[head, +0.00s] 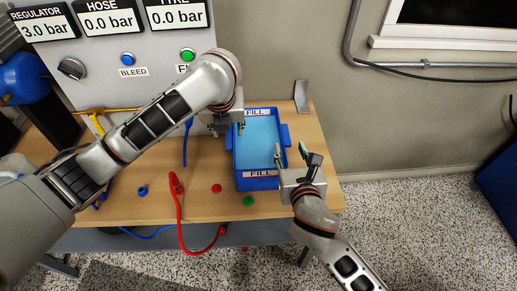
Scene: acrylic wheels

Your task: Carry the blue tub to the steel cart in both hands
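The blue tub (258,184) sits on the wooden bench with its long side running away from me. It has a light blue inside, white FILL labels at its far and near ends, and a lug on each long side. My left gripper (228,128) is at the tub's left side by the left lug, its fingers apart; whether it touches is unclear. My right gripper (293,152) is open and empty near the tub's right side, just nearer me than the right lug. I cannot identify a steel cart in this view.
The wooden bench (320,178) carries a red hose (178,215), red (216,188) and green (248,201) caps and a blue ring (142,191). A grey gauge panel (90,70) stands behind. Speckled floor (420,220) is clear at right; a blue object (500,180) stands at the edge.

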